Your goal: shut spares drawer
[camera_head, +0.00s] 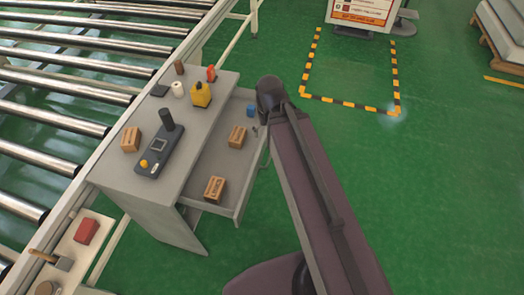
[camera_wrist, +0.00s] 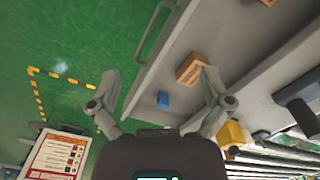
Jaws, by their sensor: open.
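The spares drawer (camera_head: 221,178) stands pulled out from the right side of the grey cabinet (camera_head: 165,205). It holds two cardboard boxes (camera_head: 215,187) (camera_head: 237,136) and a blue cylinder (camera_head: 250,110). In the wrist view the drawer's front wall (camera_wrist: 148,80) and bar handle (camera_wrist: 152,38) show, with a box (camera_wrist: 191,69) and the blue piece (camera_wrist: 163,100) inside. My gripper (camera_wrist: 161,80) is open and empty, its fingers apart with the drawer between them in the picture. Whether either finger touches it I cannot tell. In the head view my arm hides the fingers and the drawer's far corner.
On the cabinet top stand a dark device (camera_head: 160,145), a box (camera_head: 130,139), a yellow item (camera_head: 200,94) and other small things. A roller conveyor (camera_head: 60,100) lies to the left.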

